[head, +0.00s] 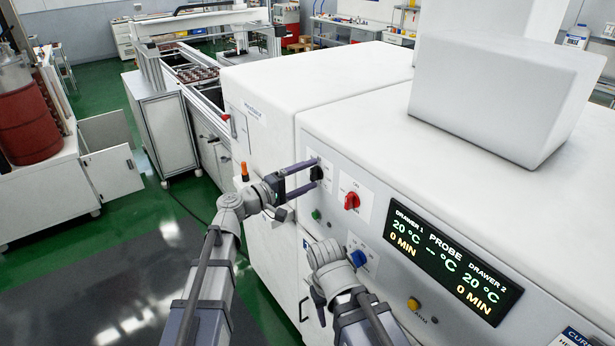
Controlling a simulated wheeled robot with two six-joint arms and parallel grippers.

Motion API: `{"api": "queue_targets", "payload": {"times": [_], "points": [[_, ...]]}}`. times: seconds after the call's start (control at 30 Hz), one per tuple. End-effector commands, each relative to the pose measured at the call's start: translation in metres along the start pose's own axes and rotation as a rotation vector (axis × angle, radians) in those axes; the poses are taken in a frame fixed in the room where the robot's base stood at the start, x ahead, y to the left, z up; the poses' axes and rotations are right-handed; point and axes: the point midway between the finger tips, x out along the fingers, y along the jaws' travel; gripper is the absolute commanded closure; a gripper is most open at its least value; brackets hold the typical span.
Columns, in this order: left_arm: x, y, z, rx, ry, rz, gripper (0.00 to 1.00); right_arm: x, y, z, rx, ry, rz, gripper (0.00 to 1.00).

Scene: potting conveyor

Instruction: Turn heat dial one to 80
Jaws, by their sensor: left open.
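A black dial (317,173) sits on a pale plate on the white machine's front panel; its markings are too small to read, so I cannot tell if it is heat dial one. My left gripper (313,174) is open, its two fingers reaching above and below this dial. I cannot tell whether they touch it. A red dial (351,201) and a blue dial (358,258) are farther right and lower. The display (453,262) reads 20 °C and 0 MIN for both drawers, with dashes for the probe.
A green button (316,215) is below the black dial, and a yellow button (413,304) is under the display. A white box (500,95) stands on the machine top.

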Motion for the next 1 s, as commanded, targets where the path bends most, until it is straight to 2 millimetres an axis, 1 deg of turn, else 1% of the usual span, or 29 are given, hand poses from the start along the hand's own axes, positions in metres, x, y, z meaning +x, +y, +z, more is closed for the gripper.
{"api": "queue_targets", "payload": {"times": [0.07, 0.17, 0.4, 0.5, 0.6, 0.77, 1.0], "points": [[0.0, 0.0, 0.0, 0.0, 0.0, 0.0, 0.18, 0.0, 0.0, 0.0, 0.0, 0.0, 0.0, 0.5], [-0.006, 0.0, 0.0, 0.0, 0.001, 0.0, 0.18, 0.0, 0.0, 0.0, 0.0, 0.0, 0.0, 0.5], [-0.045, 0.0, 0.001, 0.0, 0.004, 0.0, 0.18, 0.0, 0.0, 0.0, 0.0, 0.0, 0.0, 0.5], [-0.059, 0.0, 0.001, 0.0, 0.003, 0.0, 0.18, 0.0, 0.0, 0.0, 0.0, 0.0, 0.0, 0.5], [-0.07, 0.0, 0.001, 0.0, 0.002, 0.0, 0.18, 0.0, 0.0, 0.0, 0.0, 0.0, 0.0, 0.5], [-0.078, 0.0, 0.0, 0.0, 0.001, 0.0, 0.18, 0.0, 0.0, 0.0, 0.0, 0.0, 0.0, 0.5], [-0.078, 0.0, 0.0, 0.0, 0.0, 0.0, 0.18, 0.0, 0.0, 0.0, 0.0, 0.0, 0.0, 0.5]]}}
